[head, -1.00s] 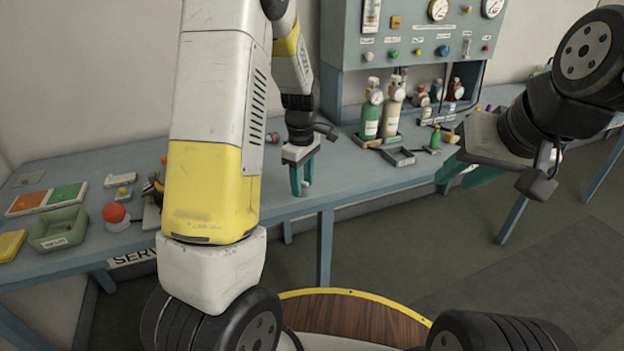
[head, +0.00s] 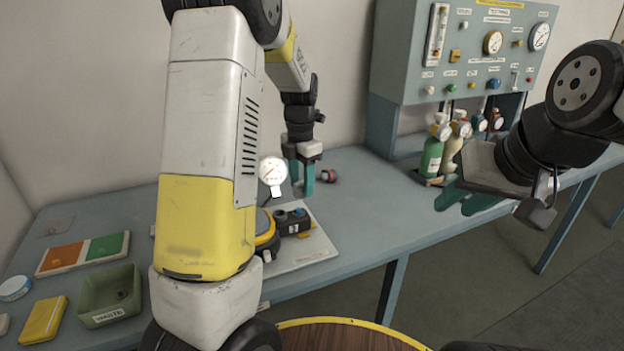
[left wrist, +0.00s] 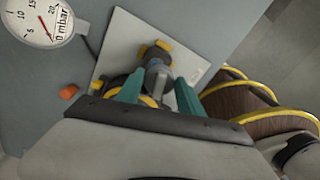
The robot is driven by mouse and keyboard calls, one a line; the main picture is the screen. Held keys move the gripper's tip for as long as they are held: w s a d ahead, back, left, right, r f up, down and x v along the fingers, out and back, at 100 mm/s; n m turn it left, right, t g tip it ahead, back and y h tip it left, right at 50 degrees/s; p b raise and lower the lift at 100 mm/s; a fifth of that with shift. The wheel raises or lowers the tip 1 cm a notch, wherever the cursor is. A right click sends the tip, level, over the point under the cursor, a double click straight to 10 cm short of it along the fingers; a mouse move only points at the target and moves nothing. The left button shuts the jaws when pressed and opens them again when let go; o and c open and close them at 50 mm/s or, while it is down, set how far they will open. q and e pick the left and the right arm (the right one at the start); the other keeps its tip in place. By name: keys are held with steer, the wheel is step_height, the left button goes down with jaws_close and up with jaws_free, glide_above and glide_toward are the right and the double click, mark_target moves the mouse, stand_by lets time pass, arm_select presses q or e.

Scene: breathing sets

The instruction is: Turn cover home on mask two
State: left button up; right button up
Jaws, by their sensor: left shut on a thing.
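My left gripper (head: 302,182) points down over the bench, behind the mask in the head view. In the left wrist view its teal fingers (left wrist: 160,92) are shut on a small grey part (left wrist: 159,86), mostly hidden; I cannot tell whether it is the cover. A yellow-and-black mask (head: 293,222) lies on a white board (head: 310,250), partly hidden by my left arm. It also shows below the fingers in the left wrist view (left wrist: 155,50). I cannot read which mask it is. My right gripper (head: 465,200) is open and empty, in the air at the right.
A round gauge (head: 272,170) stands by the mask, left of my left gripper. A small red-and-black fitting (head: 328,176) lies to the right. A green bin (head: 108,297) and an orange-and-green tray (head: 85,253) are at the left. Cylinders (head: 433,150) stand under the gauge panel (head: 465,45).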

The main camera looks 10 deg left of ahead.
mark_target(299, 208)
arm_select(q)
steer(key=shift+a+f, duration=0.1)
steer(key=shift+a, duration=0.3)
steer(key=shift+f, duration=2.75)
steer(key=shift+f, duration=0.55)
steer(key=m, duration=0.3)
steer(key=shift+m, duration=0.3)
steer(key=shift+m, duration=0.7)
steer(key=shift+w+m, duration=0.1)
steer(key=shift+m, duration=1.1)
